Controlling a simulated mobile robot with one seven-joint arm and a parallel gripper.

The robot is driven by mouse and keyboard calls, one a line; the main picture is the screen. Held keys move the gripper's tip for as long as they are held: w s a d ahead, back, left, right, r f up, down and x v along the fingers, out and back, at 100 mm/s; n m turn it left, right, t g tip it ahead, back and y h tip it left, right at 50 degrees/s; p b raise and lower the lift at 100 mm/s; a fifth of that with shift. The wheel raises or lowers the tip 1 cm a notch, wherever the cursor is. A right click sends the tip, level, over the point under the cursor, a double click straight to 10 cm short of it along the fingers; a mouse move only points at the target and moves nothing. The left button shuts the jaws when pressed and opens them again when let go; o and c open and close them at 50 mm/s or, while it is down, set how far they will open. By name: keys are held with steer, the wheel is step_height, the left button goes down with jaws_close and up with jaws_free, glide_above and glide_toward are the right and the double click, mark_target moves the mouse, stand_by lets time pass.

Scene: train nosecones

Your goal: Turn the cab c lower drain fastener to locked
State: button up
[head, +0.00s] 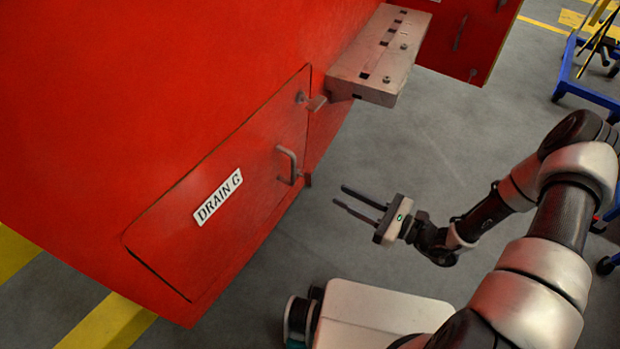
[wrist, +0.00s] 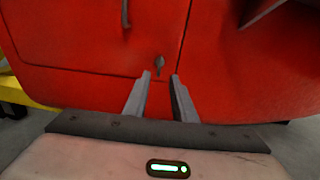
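The hatch marked DRAIN C (head: 218,197) lies flush in the red cab side. Its lower fastener (head: 307,180) is a small dark tab by the hatch's edge, beside the grab handle (head: 288,165). In the wrist view the lower fastener (wrist: 159,65) appears roughly upright, near the seam and just beyond the fingertips. The handle (wrist: 125,12) is at the upper left there. My gripper (head: 338,195) is open and empty, its fingers pointing at the hatch, apart from the fastener. The fingers (wrist: 160,77) flank the fastener's line in the wrist view.
A grey step block (head: 375,60) juts from the cab above. Grey floor (head: 440,120) is clear to the right. A blue cart (head: 580,95) stands at far right.

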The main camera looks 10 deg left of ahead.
mark_target(309, 178)
steer(key=b+x, duration=0.1)
steer(key=x, duration=1.1)
steer(key=shift+c, duration=0.2)
jaws_close()
